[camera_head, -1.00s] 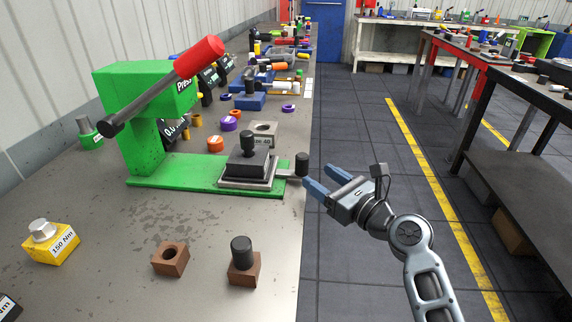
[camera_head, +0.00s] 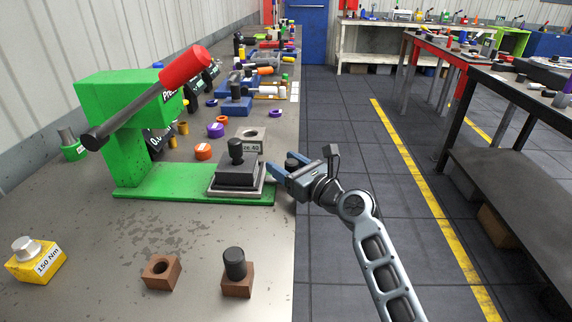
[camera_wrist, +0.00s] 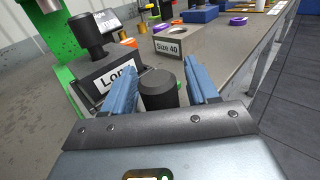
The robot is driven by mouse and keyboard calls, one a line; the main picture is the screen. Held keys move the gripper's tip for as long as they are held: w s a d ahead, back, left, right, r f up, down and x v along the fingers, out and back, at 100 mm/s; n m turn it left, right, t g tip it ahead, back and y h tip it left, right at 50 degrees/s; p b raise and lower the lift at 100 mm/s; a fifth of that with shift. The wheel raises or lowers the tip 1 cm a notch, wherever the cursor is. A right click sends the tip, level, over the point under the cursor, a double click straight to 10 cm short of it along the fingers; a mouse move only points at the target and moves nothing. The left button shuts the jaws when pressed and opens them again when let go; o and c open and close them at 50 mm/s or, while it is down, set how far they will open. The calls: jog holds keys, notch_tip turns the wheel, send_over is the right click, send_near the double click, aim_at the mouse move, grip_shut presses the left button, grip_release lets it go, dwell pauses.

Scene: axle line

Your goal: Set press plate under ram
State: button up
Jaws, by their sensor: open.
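The green press (camera_head: 125,110) stands on the bench, with a red-gripped lever slanting across its head. The ram itself cannot be made out. A grey square metal plate (camera_head: 212,193) lies on the outer part of the green base, apart from the press column. A black block (camera_head: 237,172) with a black knob sits on it; its label is partly readable in the wrist view (camera_wrist: 117,78). A black upright knob (camera_wrist: 159,88) stands at the plate's outer side. My gripper (camera_head: 284,165) is open, its blue fingers on either side of that knob; contact cannot be told.
A brown block with a hole (camera_head: 161,272), another with a black pin (camera_head: 237,278) and a yellow 150 Nm block (camera_head: 37,261) stand in front. A Size 40 block (camera_head: 250,138) and orange and purple rings lie behind. Floor is free right of the bench.

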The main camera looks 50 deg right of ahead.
jog(key=shift+c, duration=0.2)
grip_shut()
dwell(0.3)
jog(key=w+a+p, duration=0.2)
jog(key=shift+w+a+r, duration=0.1)
jog(key=shift+w+r, duration=0.05)
jog(key=shift+w, duration=0.2)
jog(key=shift+w+a+p, duration=0.25)
jog(key=shift+w+p, duration=0.05)
jog(key=shift+w, duration=0.05)
jog(key=shift+o, duration=0.2)
grip_release()
jog(key=s, duration=0.4)
jog(key=s+b, duration=0.1)
jog(key=s, duration=0.1)
jog(key=shift+s+a+f, duration=0.15)
jog(key=shift+a+f, duration=0.1)
jog(key=shift+a, duration=0.15)
jog(key=shift+s+r, duration=0.1)
jog(key=shift+s, duration=0.65)
